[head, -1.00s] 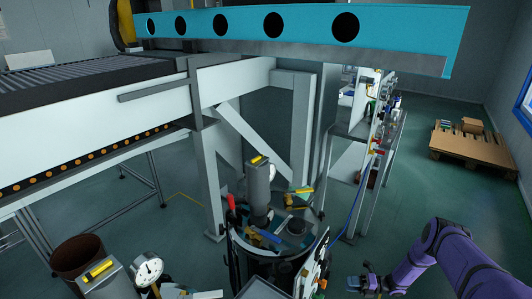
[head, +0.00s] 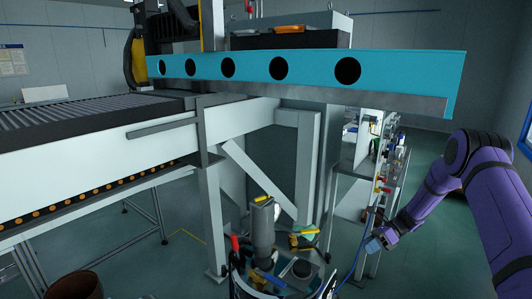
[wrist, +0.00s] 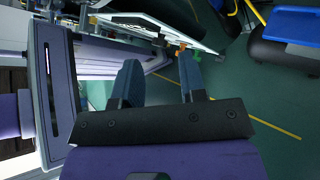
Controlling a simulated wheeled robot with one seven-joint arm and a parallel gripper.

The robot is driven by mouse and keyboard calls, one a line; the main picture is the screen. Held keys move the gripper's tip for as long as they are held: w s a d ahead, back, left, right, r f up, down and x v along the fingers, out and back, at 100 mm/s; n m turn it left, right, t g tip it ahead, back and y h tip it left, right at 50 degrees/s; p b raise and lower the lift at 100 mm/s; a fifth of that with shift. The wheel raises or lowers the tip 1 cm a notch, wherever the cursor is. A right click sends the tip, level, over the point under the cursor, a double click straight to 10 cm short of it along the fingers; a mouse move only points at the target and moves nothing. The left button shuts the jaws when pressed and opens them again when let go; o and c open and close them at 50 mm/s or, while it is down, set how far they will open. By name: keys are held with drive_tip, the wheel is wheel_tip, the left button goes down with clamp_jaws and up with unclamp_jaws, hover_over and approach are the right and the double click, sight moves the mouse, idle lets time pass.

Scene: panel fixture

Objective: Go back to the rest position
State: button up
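My gripper (head: 377,243) is at the end of my purple arm, at the right of the head view, in front of the fixture with coloured fittings. In the wrist view the two blue fingers of my gripper (wrist: 160,80) stand apart with nothing between them. The panel fixture (head: 385,160) stands behind my gripper in the head view. A white panel edge (wrist: 165,32) with an orange and a green fitting shows beyond the fingertips in the wrist view.
A large machine with a blue beam (head: 300,70) spans the head view. A round cart with tools (head: 265,280) stands below it. A brown bin (head: 75,285) is at lower left. Green floor (wrist: 265,95) with a yellow line is open at the right of the wrist view.

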drive_tip(key=s+a+r+n+h, duration=0.2)
drive_tip(key=s+r+n, duration=0.25)
drive_tip(key=r, duration=0.65)
drive_tip(key=s+a+r+n+t+h, duration=0.1)
drive_tip(key=s+a+r+n+h, duration=0.3)
drive_tip(key=r, duration=0.7)
drive_tip(key=s+d+r+n+h, duration=0.1)
drive_tip(key=s+r+n, duration=0.3)
drive_tip(key=r, duration=0.8)
drive_tip(key=s+r+n+t+h, duration=0.1)
drive_tip(key=s+r+n+t, duration=0.1)
drive_tip(key=s, duration=0.7)
drive_tip(key=s+r+n+t+h, duration=0.2)
drive_tip(key=s+r+n, duration=0.2)
drive_tip(key=s, duration=0.6)
drive_tip(key=s+r+n+t+h, duration=0.1)
drive_tip(key=s+r+n+t, duration=0.1)
drive_tip(key=s, duration=0.8)
drive_tip(key=shift+s+a+r+n+t+h, duration=0.25)
drive_tip(key=shift+a+r+n+t+h, duration=0.15)
drive_tip(key=shift+n, duration=0.85)
